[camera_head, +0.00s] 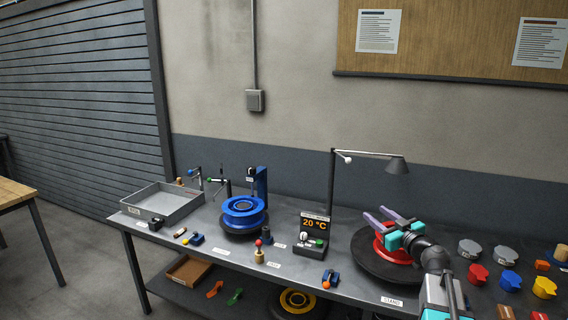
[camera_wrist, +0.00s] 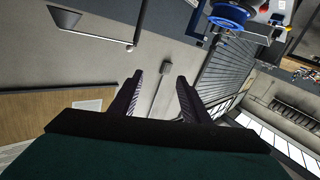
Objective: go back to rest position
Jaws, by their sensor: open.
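My gripper (camera_head: 377,213) is at the right of the workbench in the head view, over a black round stand (camera_head: 366,268) with a red ring-shaped part (camera_head: 380,247) on it. Its two purple fingers are spread apart and nothing shows between them. In the wrist view the fingers (camera_wrist: 160,77) are also apart, with only wall and floor behind them. The picture there is strongly tilted. Part of the red piece is hidden behind my gripper, and I cannot tell the height between them.
A desk lamp (camera_head: 397,166) rises behind the stand. A grey tray (camera_head: 163,200) sits at the far left. Several coloured lidded cups, including a yellow one (camera_head: 544,287), lie right of my arm.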

